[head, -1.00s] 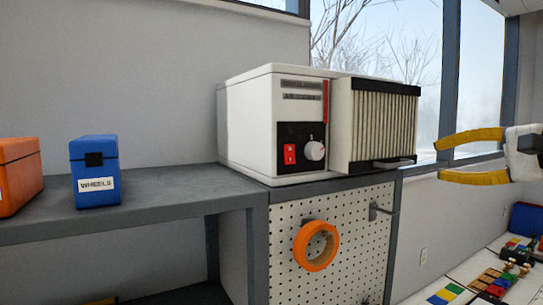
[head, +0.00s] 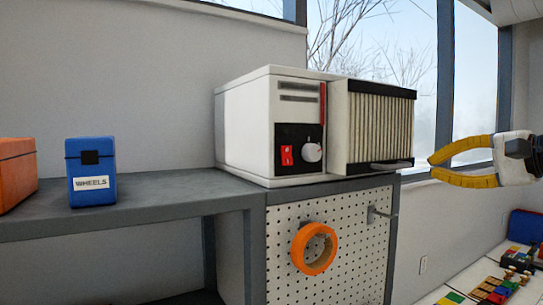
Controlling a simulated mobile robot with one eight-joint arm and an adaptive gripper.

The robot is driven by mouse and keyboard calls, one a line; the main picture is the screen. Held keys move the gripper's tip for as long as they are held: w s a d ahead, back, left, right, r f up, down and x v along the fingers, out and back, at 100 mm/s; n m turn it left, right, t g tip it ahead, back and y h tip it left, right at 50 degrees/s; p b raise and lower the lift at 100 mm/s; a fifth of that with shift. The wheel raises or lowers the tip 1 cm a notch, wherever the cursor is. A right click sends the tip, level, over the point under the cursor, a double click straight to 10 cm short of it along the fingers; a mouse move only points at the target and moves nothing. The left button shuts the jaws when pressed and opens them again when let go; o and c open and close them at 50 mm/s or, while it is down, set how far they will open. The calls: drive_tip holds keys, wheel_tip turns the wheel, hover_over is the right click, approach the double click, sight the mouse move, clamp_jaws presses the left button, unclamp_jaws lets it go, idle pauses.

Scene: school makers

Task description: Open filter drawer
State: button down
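The white filter machine (head: 245,125) stands on the grey bench in the head view. Its filter drawer (head: 378,125) is at the right of the machine, with a pleated cream filter front and black top edge. The drawer front stands forward of the control panel beside it. My gripper (head: 432,166) has yellow fingers and is to the right of the drawer, pointing left. Its fingers are apart with nothing between them. In the picture it is close to the handle's right end but does not appear to touch it.
An orange ring (head: 314,248) hangs on the pegboard below. A blue WHEELS box (head: 92,170) and an orange box (head: 17,172) stand on the bench at left.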

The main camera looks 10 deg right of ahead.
sight(405, 167)
drive_tip(key=p+x, duration=0.1)
drive_tip(key=x, duration=0.5)
drive_tip(key=shift+w, duration=0.15)
drive_tip(key=shift+a, duration=0.1)
drive_tip(key=shift+w+a, duration=0.2)
drive_tip(key=shift+w, duration=0.4)
